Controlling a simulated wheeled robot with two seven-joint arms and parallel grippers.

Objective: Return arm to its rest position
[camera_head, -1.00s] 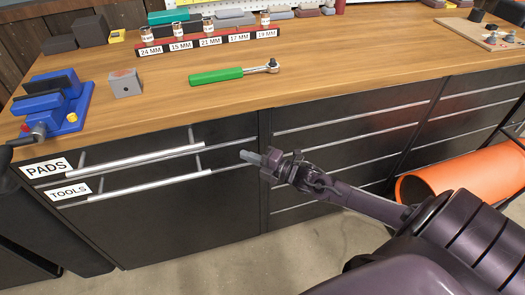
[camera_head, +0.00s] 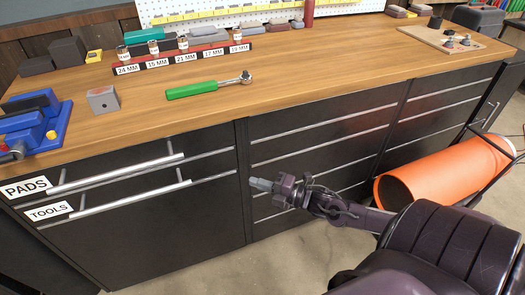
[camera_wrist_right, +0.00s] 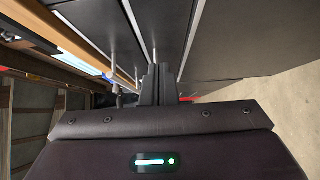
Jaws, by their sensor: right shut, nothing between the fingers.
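My right arm comes in from the lower right of the head view. Its gripper (camera_head: 260,184) is shut and empty, in front of the dark drawer cabinet (camera_head: 215,225), below the worktop edge and to the right of the drawer handles. I cannot tell the exact gap to the cabinet front. In the right wrist view the shut fingers (camera_wrist_right: 158,82) point along the cabinet front, with nothing between them. My left gripper is not in view.
The wooden worktop (camera_head: 300,75) holds a green-handled ratchet (camera_head: 208,87), a blue vise (camera_head: 38,125), a grey block (camera_head: 103,99) and a labelled socket rack (camera_head: 185,57). Drawers marked PADS and TOOLS have long handles (camera_head: 115,175). An orange tube (camera_head: 440,170) lies at right. Floor shows below.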

